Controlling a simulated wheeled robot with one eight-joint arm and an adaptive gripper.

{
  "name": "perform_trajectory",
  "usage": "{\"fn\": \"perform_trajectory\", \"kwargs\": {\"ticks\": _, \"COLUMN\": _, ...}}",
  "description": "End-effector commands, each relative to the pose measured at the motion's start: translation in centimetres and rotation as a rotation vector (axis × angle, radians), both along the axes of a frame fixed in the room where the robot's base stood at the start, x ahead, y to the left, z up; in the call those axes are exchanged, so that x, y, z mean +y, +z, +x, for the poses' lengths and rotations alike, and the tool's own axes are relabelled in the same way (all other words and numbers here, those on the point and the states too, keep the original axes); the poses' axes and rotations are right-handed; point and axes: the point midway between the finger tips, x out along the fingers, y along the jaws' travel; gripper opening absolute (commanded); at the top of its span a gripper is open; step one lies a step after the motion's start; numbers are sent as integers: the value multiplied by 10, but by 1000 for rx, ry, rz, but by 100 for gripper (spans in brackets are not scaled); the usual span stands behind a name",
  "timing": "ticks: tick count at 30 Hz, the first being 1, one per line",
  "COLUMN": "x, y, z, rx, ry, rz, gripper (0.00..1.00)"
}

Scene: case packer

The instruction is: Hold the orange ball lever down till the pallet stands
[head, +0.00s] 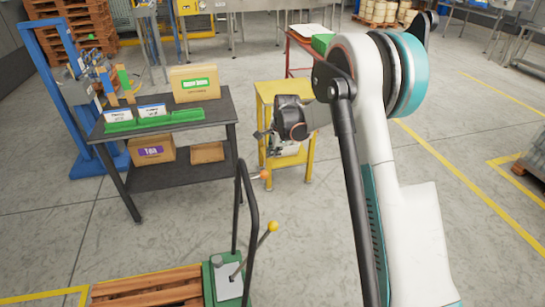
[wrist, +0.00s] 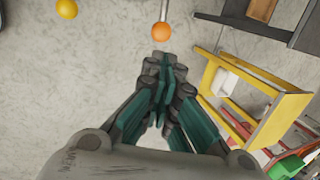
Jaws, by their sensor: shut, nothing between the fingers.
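The orange ball (head: 265,174) sits at the end of a short metal rod near the black tube handle of a green machine (head: 211,284). In the wrist view the orange ball (wrist: 162,32) is just beyond my fingertips, with a small gap in the picture. My gripper (wrist: 160,64) is shut and empty. In the head view my gripper hangs above the orange ball, beside the yellow stand, its fingers hard to make out. The wooden pallet (head: 150,289) lies beside the green machine at the bottom edge, partly cut off.
A yellow ball lever (head: 272,226) rises from the same machine; its ball also shows in the wrist view (wrist: 67,9). A yellow stand (head: 296,165) is close to my gripper. A dark table (head: 205,125) with cartons and green trays stands left. Floor between is clear.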

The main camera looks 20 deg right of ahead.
Motion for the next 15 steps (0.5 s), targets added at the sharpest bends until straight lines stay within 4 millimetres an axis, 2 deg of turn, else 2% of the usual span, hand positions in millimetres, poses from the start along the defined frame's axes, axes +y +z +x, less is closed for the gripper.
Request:
{"fn": "perform_trajectory", "kwargs": {"ticks": 1, "x": 1, "y": -11, "z": 3, "rx": 0, "ry": 1, "rz": 0, "gripper": 0}}
{"fn": "perform_trajectory", "kwargs": {"ticks": 6, "x": 4, "y": -44, "z": 14, "rx": 0, "ry": 1, "rz": 0, "gripper": 0}}
{"fn": "perform_trajectory", "kwargs": {"ticks": 15, "x": 8, "y": -94, "z": 31, "rx": 0, "ry": 1, "rz": 0, "gripper": 0}}
